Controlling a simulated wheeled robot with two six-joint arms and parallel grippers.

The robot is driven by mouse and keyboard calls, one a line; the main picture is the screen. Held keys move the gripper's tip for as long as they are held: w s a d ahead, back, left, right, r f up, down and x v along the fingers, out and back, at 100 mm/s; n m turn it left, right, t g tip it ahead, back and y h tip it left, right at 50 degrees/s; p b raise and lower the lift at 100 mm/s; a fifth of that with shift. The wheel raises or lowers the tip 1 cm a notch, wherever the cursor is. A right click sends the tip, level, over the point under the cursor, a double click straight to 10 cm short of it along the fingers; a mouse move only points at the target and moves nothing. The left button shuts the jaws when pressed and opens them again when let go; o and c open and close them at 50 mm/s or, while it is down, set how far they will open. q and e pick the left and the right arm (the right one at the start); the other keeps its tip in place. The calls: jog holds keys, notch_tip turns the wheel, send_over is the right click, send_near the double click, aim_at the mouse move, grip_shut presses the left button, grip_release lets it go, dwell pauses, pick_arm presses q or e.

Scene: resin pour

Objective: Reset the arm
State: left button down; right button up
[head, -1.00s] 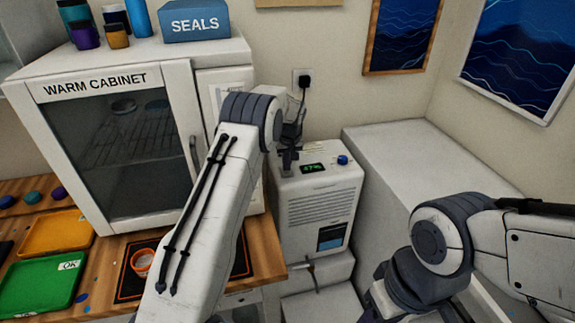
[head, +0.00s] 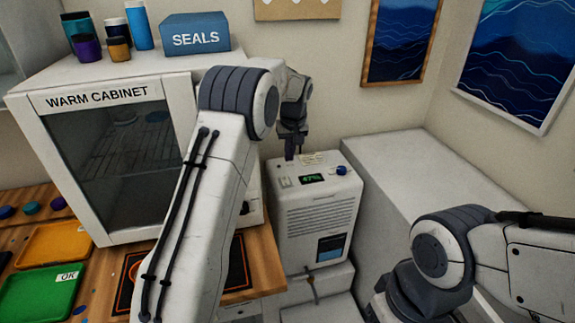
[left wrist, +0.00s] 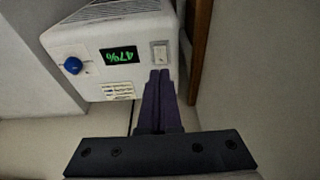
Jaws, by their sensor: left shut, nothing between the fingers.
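My left gripper (head: 293,156) is at the far end of my left arm, at the back edge of the white dehumidifier-like unit (head: 316,222). It is shut and empty. In the left wrist view my left gripper (left wrist: 159,76) has its purple-grey fingers together, with the tips overlapping the unit's top panel (left wrist: 124,83) just below the white rocker switch (left wrist: 160,54) in the picture. I cannot tell whether they touch. The panel also has a green 47% display (left wrist: 119,56) and a blue knob (left wrist: 73,65). My right arm shows at the lower right; its gripper is out of view.
The warm cabinet (head: 108,97) stands left of my left arm, with a blue SEALS box (head: 195,36) and several jars on top. A green OK tray (head: 40,297) and a yellow tray (head: 53,246) lie on the wooden bench. A bare white surface (head: 410,175) lies right of the unit.

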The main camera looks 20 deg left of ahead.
pick_arm(q)
jog(key=shift+s+d+r, duration=0.25)
jog(key=shift+s+r, duration=0.05)
jog(key=shift+r, duration=0.4)
pick_arm(e)
jog(key=shift+f, duration=0.2)
